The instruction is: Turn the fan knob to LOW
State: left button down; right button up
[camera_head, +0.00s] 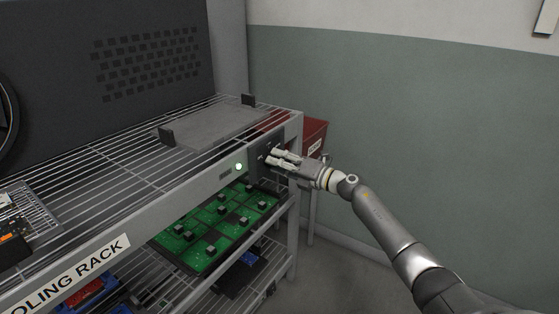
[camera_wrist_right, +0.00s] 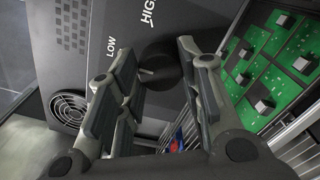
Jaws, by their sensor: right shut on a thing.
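The fan knob (camera_wrist_right: 163,62) is a round black knob on a dark control panel (camera_wrist_right: 88,75) in the right wrist view. The word LOW is printed to its upper left, and part of HIGH shows above it. A pale mark shows at the knob's lower left; I cannot tell which setting it points to. My right gripper (camera_wrist_right: 156,60) is shut on the knob, one finger on each side. In the head view, my right gripper (camera_head: 272,156) reaches the panel on the rack's front edge and hides the knob. My left gripper is not in view.
The wire cooling rack (camera_head: 120,170) carries a flat grey tray (camera_head: 215,128) on top. A green circuit board (camera_head: 215,228) lies on the shelf below. The floor at right is clear.

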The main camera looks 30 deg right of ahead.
dwell(0.5)
jog(key=o, duration=1.1)
jog(key=shift+c, duration=0.2)
jog(key=v, duration=1.2)
jog(key=shift+f, duration=0.1)
